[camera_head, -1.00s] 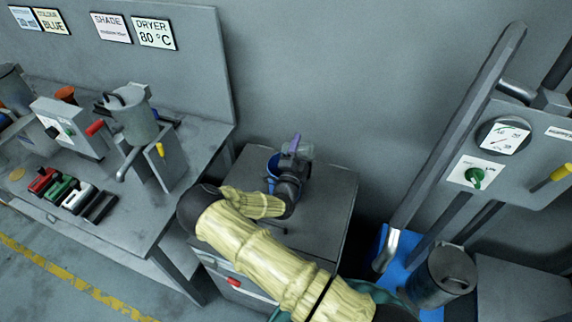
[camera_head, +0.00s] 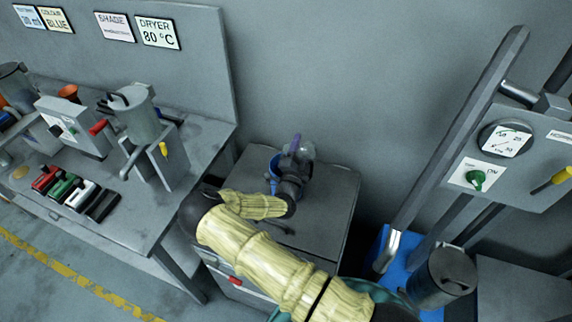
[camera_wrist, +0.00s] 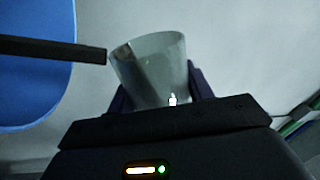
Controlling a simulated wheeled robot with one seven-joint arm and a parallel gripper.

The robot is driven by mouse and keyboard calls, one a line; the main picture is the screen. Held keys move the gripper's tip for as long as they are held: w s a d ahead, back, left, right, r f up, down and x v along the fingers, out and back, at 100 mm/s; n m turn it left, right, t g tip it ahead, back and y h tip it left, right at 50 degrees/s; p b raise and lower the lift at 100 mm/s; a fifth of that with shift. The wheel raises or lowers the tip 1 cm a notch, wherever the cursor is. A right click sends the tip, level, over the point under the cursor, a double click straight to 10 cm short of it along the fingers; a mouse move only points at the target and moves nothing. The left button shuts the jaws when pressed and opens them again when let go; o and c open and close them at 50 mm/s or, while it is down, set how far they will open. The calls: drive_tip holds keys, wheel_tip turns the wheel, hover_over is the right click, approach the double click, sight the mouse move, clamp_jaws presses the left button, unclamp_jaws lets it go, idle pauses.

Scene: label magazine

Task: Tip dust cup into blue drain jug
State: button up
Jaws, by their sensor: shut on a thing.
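My gripper (camera_head: 297,150) is over the grey cabinet and is shut on the dust cup (camera_head: 307,150), a clear, greyish cup. In the wrist view the cup (camera_wrist: 152,68) sits between the dark purple fingers and looks tilted, its wide mouth facing up and a little left. I cannot make out dust inside it. The blue drain jug (camera_head: 273,168) stands on the cabinet just left of my gripper, partly hidden by it. In the wrist view the jug (camera_wrist: 35,70) is a large blue shape at left, apart from the cup.
A dark bar (camera_wrist: 50,48) crosses in front of the jug towards the cup's rim. The grey cabinet top (camera_head: 335,195) is clear at right. A workbench (camera_head: 150,215) with machines stands at left. A gauge panel (camera_head: 520,170) and a lidded grey canister (camera_head: 443,278) are at right.

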drive_tip(key=shift+w+a+r+n, duration=0.15)
drive_tip(key=shift+a+n, duration=0.1)
drive_tip(key=shift+n, duration=0.15)
drive_tip(key=shift+d, duration=0.1)
drive_tip(key=shift+d+p, duration=0.2)
drive_tip(key=shift+p, duration=0.15)
drive_tip(key=shift+a+n, duration=0.4)
drive_tip(key=shift+a, duration=0.45)
drive_tip(key=shift+d+f, duration=0.2)
drive_tip(key=shift+d, duration=0.55)
drive_tip(key=shift+a+n+y, duration=0.35)
drive_tip(key=shift+n+y, duration=0.05)
drive_tip(key=shift+a+f, duration=0.1)
drive_tip(key=shift+f, duration=0.05)
drive_tip(key=shift+w+a+f+n, duration=0.15)
drive_tip(key=shift+w+n, duration=0.05)
drive_tip(key=shift+n, duration=0.2)
